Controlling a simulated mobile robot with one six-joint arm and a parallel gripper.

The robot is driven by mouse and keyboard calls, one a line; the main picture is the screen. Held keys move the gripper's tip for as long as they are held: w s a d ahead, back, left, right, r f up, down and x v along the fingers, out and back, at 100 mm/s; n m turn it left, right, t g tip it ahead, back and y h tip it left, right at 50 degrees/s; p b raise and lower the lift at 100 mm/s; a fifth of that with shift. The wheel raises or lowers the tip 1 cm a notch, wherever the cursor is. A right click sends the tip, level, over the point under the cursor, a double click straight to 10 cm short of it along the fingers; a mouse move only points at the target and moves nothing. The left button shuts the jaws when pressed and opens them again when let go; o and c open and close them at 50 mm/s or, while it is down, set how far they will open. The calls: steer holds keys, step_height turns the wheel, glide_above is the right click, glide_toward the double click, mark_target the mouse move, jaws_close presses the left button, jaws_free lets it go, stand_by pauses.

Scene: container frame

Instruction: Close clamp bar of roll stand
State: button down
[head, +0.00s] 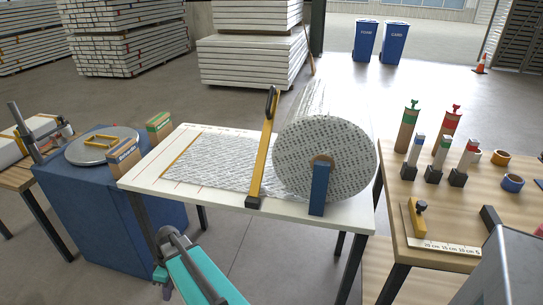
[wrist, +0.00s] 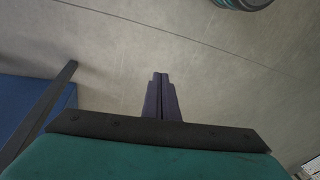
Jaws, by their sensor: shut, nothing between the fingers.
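The roll stand is a white table (head: 140,183) carrying a large printed roll (head: 345,160), with its sheet (head: 215,165) drawn out to the left. The clamp bar (head: 262,150) is a yellow bar with a black handle (head: 272,101) at its upper end and a dark foot at the table's near edge. It appears raised, its handle end above the sheet. My gripper (wrist: 160,76) is shut and empty, over bare floor in the wrist view. In the head view my teal arm is in front of the table's near left, with the gripper mostly hidden and well below the bar.
A blue cabinet (head: 95,205) with a round plate stands left of the stand. A wooden table (head: 445,190) with upright tools, tape rolls and a ruler block stands on the right. Table legs (head: 351,268) stand near my arm. The floor before the stand is clear.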

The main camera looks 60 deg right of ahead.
steer(key=w+d+r+n+t+p, duration=0.1)
steer(key=w+d+r+n+t, duration=0.2)
steer(key=d+r, duration=1)
steer(key=w+d+r+n+t+p, duration=0.1)
steer(key=w+d+r+t+p, duration=0.2)
steer(key=d+r, duration=1)
steer(key=s+d+r+m+t+h+p, duration=0.15)
steer(key=s+d+r, duration=0.25)
steer(key=d+r, duration=0.5)
steer(key=s+d+r+h, duration=0.3)
steer(key=s+d+r, duration=0.15)
steer(key=r, duration=0.75)
steer(key=s+d+r+m+h, duration=0.1)
steer(key=s+d+r, duration=0.4)
steer(key=s+r, duration=0.2)
steer(key=s+d+r+t+h+p, duration=0.1)
steer(key=s+d+r, duration=0.4)
steer(key=r, duration=0.7)
steer(key=shift+s+d+r+m+h+p, duration=0.15)
steer(key=shift+s+m+h+p, duration=0.2)
steer(key=shift+s+h, duration=0.45)
steer(key=s+d+f+p+x, duration=0.1)
steer(key=p+x, duration=0.3)
steer(key=x, duration=0.8)
steer(key=shift+s+d+f, duration=0.2)
steer(key=shift+d+f, duration=0.15)
